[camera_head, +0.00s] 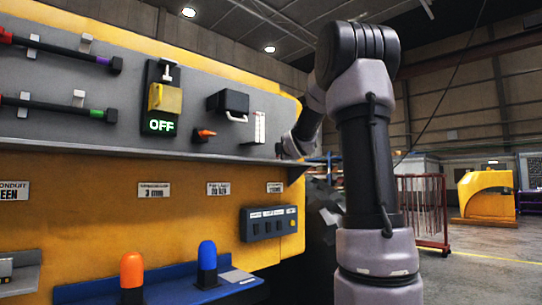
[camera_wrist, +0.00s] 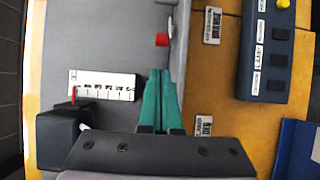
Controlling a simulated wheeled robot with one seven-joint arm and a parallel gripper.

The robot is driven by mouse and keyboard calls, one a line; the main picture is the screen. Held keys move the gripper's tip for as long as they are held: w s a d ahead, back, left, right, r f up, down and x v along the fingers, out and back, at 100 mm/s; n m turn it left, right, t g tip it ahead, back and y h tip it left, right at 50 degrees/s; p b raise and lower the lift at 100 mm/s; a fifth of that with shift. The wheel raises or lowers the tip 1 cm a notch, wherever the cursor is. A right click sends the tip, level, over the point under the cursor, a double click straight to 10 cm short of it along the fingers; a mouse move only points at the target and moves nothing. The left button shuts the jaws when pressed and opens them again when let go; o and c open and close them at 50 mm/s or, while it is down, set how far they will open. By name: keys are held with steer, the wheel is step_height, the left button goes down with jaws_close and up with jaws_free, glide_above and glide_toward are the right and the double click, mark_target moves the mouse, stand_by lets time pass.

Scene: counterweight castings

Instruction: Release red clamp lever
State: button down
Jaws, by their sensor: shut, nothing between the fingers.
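A small red grip (camera_wrist: 162,40), which looks like the clamp lever, sits near the grey panel's ledge at the top of the wrist view, beside a thin pale rod (camera_wrist: 170,24). My gripper (camera_wrist: 161,73) has green fingers lying together, empty. Their tips point toward the red grip, with a visible gap in the picture. Whether they are level with it in depth I cannot tell. In the head view my gripper's end (camera_head: 284,149) is at the panel's right end, and the red grip cannot be made out there.
A black box (camera_wrist: 58,138) with a pale handle and a white scale plate (camera_wrist: 103,85) are left of the fingers. A button box (camera_wrist: 265,50) is at right. An orange-red knob (camera_head: 205,133) and yellow switch reading OFF (camera_head: 165,98) are farther left on the panel.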

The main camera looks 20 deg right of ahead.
mark_target(278, 157)
steer(key=shift+w, duration=0.1)
steer(key=w, duration=0.3)
steer(key=w+d, duration=0.1)
steer(key=w, duration=0.2)
steer(key=w+d, duration=0.1)
steer(key=w, duration=0.2)
steer(key=shift+w, duration=0.3)
